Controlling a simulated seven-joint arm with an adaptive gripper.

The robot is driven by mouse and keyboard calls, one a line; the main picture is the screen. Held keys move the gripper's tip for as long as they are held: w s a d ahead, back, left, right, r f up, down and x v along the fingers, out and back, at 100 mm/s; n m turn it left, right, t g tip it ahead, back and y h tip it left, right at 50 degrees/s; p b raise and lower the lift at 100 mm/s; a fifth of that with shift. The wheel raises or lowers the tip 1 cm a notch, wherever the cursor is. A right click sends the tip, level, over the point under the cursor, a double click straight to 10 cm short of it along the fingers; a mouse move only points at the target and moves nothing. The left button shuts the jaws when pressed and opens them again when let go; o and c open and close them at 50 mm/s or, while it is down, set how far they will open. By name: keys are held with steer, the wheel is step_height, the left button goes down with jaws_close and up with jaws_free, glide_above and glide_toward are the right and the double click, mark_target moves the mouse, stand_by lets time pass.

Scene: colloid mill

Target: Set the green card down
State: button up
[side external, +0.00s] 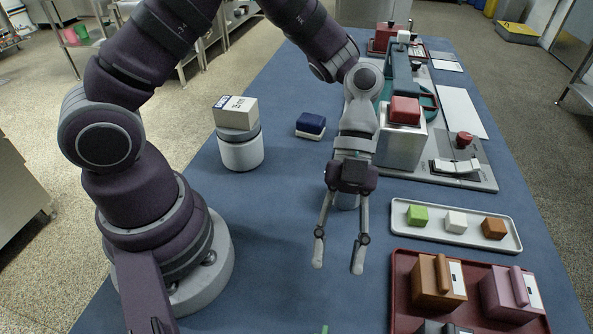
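My gripper (338,266) hangs over the blue table with its two fingers apart and nothing visible between them; it is open. A small green sliver (325,329) shows at the bottom edge of the view, just below the gripper in the picture. It may be part of the green card, but most of it is cut off, so I cannot tell its shape or what it rests on. No whole green card is in view.
A white tray (400,232) at the right holds green, white and brown cubes. A dark red tray (399,300) in front of it holds lidded boxes. The mill (400,150) stands behind. A white canister (240,154) bears a box. The blue table (270,230) is clear left of my gripper.

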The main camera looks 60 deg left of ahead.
steer(key=a+r+n+t+y, duration=0.3)
steer(key=a+r+n+t, duration=0.3)
steer(key=n, duration=0.7)
steer(key=a+r+n+t+y, duration=0.3)
steer(key=a+r+n+t, duration=0.2)
steer(key=a+n, duration=0.4)
steer(key=n, duration=0.4)
steer(key=shift+s+a+r+t, duration=0.15)
steer(key=shift+a+r+t, duration=0.2)
steer(key=shift+a+t, duration=0.05)
